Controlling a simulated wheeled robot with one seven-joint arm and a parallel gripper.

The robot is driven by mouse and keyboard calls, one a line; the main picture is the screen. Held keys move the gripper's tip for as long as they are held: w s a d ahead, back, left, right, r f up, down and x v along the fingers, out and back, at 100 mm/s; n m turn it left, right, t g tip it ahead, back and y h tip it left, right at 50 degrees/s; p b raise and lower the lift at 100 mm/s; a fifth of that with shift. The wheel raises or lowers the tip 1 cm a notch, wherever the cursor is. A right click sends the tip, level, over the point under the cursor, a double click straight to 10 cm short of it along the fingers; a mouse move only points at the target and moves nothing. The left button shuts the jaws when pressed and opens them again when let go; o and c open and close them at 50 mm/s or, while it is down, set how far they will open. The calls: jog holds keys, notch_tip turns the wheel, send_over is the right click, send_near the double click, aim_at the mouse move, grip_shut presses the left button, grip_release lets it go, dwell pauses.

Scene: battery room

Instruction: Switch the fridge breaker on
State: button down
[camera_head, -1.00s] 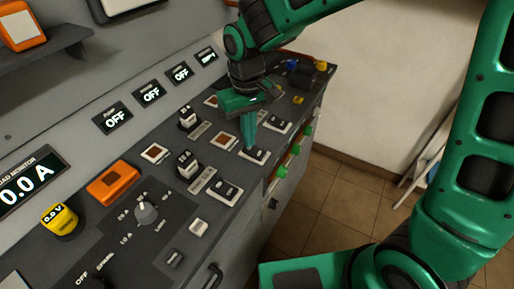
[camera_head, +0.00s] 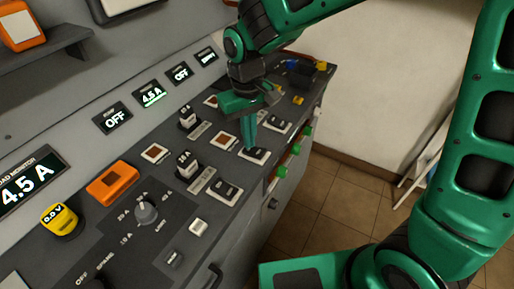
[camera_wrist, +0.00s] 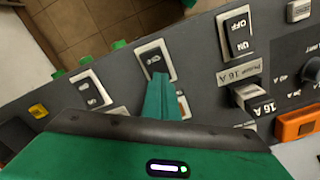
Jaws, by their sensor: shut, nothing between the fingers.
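My gripper (camera_head: 249,148) is shut and empty, its fingers pointing down at a black rocker switch in a white frame (camera_head: 261,156). In the wrist view the fingertips (camera_wrist: 162,80) are at the lower edge of this rocker (camera_wrist: 154,60); whether they touch it I cannot tell. The rocker's label is partly visible and too blurred to read surely. The second wall display (camera_head: 152,96) reads 4.5 A with a green mark below. The load monitor (camera_head: 28,184) also reads 4.5 A. The display left of the second (camera_head: 114,118) and the third display (camera_head: 180,74) read OFF.
Other rockers stand on both sides, one nearer (camera_head: 223,191) and one farther (camera_head: 277,123). Black plug-like blocks (camera_head: 187,163), an orange box (camera_head: 113,184), a yellow meter (camera_head: 60,219) and a dial (camera_head: 146,212) sit on the sloped panel. Green knobs (camera_head: 282,171) line its front edge.

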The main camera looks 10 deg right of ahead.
notch_tip(320, 180, up, 6)
jog(key=shift+r, duration=0.25)
dwell(0.5)
dwell(0.4)
jog(key=s+d+r+m, duration=0.1)
jog(key=s+d+m, duration=0.1)
jog(key=d, duration=0.8)
jog(key=s+d+r+m, duration=0.1)
jog(key=d+m, duration=0.1)
jog(key=d, duration=0.8)
jog(key=s+d+f+m, duration=0.3)
jog(key=s+d+m, duration=0.3)
jog(key=s+d, duration=1)
jog(key=shift+s+m, duration=0.4)
jog(key=shift+s, duration=0.5)
